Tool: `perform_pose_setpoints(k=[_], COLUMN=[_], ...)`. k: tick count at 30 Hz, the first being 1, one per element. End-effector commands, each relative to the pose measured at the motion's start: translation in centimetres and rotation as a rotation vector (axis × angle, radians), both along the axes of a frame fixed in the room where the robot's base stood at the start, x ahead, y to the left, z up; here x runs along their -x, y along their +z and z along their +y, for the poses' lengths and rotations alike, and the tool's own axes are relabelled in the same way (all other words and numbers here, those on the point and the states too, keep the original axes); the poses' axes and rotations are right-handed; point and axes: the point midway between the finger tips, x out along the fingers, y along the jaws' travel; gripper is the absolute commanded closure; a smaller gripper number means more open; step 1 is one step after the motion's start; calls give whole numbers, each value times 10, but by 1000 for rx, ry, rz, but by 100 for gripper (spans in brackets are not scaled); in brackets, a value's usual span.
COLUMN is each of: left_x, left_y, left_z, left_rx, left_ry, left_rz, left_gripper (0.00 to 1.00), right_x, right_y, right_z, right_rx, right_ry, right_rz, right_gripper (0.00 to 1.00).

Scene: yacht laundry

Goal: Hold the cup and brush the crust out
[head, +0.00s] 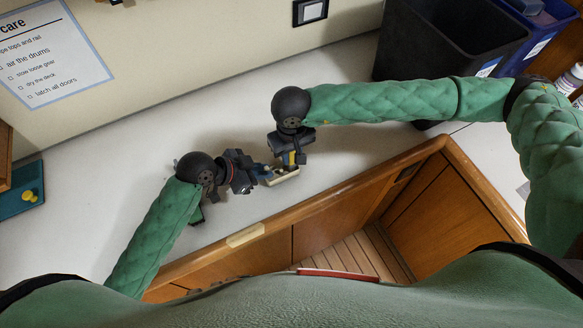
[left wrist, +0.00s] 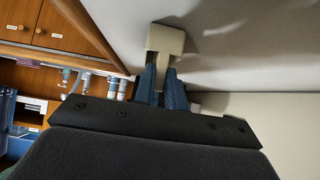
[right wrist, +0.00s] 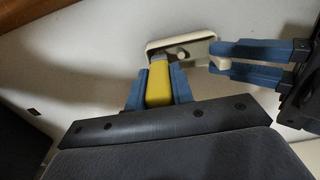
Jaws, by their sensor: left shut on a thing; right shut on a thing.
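The cup (head: 285,176) is a shallow, beige, rounded rectangular container over the white counter near its front edge. My left gripper (head: 264,174) is shut on the cup's side; in the right wrist view its blue fingers (right wrist: 222,58) meet the cup (right wrist: 196,38) at its right end. The cup also shows between the fingertips in the left wrist view (left wrist: 166,38). My right gripper (right wrist: 158,90) is shut on a yellow-handled brush (right wrist: 159,84), directly beside the cup. The brush's far end reaches the cup's rim; its bristles and any crust cannot be made out. The brush also shows yellow in the head view (head: 290,158).
The white counter (head: 110,180) is clear to the left. A dark bin (head: 440,45) stands at the back right, beside a blue one (head: 535,30). A teal board (head: 22,200) with yellow knobs lies far left. The wooden counter edge (head: 340,195) runs close in front.

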Motion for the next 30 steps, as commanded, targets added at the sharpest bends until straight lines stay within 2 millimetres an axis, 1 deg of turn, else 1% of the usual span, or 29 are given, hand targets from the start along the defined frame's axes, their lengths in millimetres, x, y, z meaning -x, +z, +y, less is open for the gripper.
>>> perform_pose_setpoints(k=[7, 8, 9, 11, 12, 17, 24, 30], left_x=[0, 0, 0, 0, 0, 0, 0, 0], left_y=[0, 0, 0, 0, 0, 0, 0, 0], left_z=[0, 0, 0, 0, 0, 0, 0, 0], left_rx=[0, 0, 0, 0, 0, 0, 0, 1], left_ry=[0, 0, 0, 0, 0, 0, 0, 0], left_rz=[0, 0, 0, 0, 0, 0, 0, 0], left_gripper=[100, 100, 100, 100, 100, 100, 100, 100], right_x=[-1, -1, -1, -1, -1, 0, 5, 5], right_y=[0, 0, 0, 0, 0, -1, -3, -4], right_z=[-2, -2, -2, -2, -2, 0, 10, 11], right_rx=[-1, -1, -1, -1, -1, -1, -1, -1], right_ry=[0, 0, 0, 0, 0, 1, 1, 0], right_rz=[0, 0, 0, 0, 0, 0, 0, 1], right_gripper=[100, 79, 87, 98, 100, 100, 100, 100])
